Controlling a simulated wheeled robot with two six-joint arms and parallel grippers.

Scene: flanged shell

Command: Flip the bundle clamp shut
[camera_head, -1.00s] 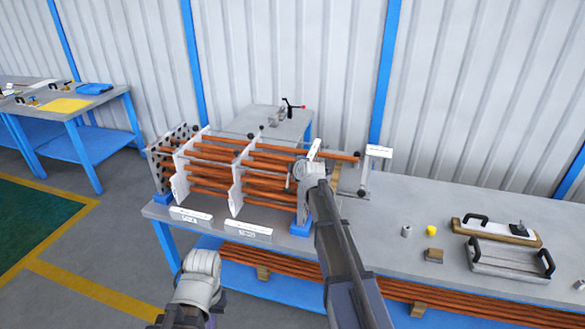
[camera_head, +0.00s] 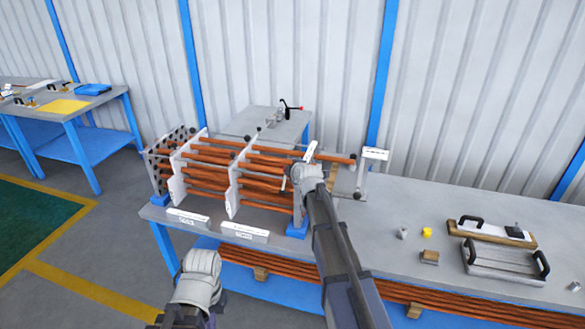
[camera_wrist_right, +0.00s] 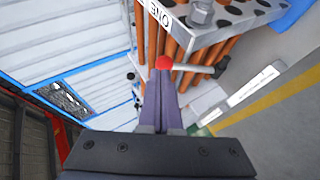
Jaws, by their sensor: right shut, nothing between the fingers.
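In the right wrist view, a red ball (camera_wrist_right: 164,62) shows just beyond my right fingertips. A grey rod ending in a black knob (camera_wrist_right: 221,66) lies beside it, in front of the copper tubes. I take these for parts of the bundle clamp, but its lever is mostly hidden. My right gripper (camera_wrist_right: 164,78) is shut and empty, its tips at the red ball; contact cannot be told. In the head view, my right wrist covers this place at the right end of the tube bundle (camera_head: 262,181).
White upright plates (camera_head: 233,190) hold the tubes on a grey bench (camera_head: 385,232). A red-tipped toggle clamp (camera_head: 288,106) stands on the back plate. A handled tray (camera_head: 505,262), a yellow piece (camera_head: 426,232) and small blocks lie right. Some bench between is clear.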

